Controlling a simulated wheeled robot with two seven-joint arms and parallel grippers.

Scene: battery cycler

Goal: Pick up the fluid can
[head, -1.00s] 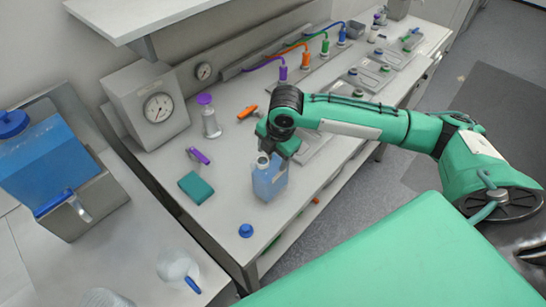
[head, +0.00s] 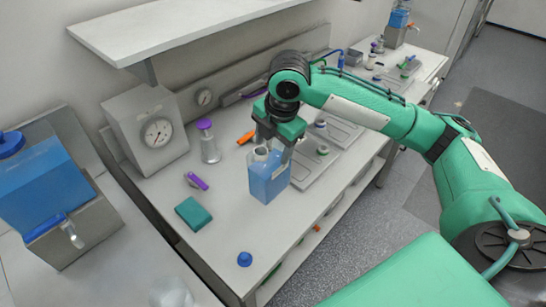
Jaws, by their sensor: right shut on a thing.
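The fluid can (head: 268,179) is a translucent blue, boxy container with a pale open neck. It stands upright near the front edge of the bench, or just above it; I cannot tell if its base touches. My right gripper (head: 272,147) comes down over it from above and is shut on its upper part, beside the neck. The fingers partly hide the can's top. A blue cap (head: 245,259) lies on the bench in front of the can. My left gripper is not in view.
A teal block (head: 193,213) and a purple-handled item (head: 196,181) lie left of the can. A purple-capped bottle (head: 209,142) and a gauge box (head: 148,129) stand behind. A shelf (head: 190,30) overhangs the back. Shallow trays (head: 312,173) lie to the right.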

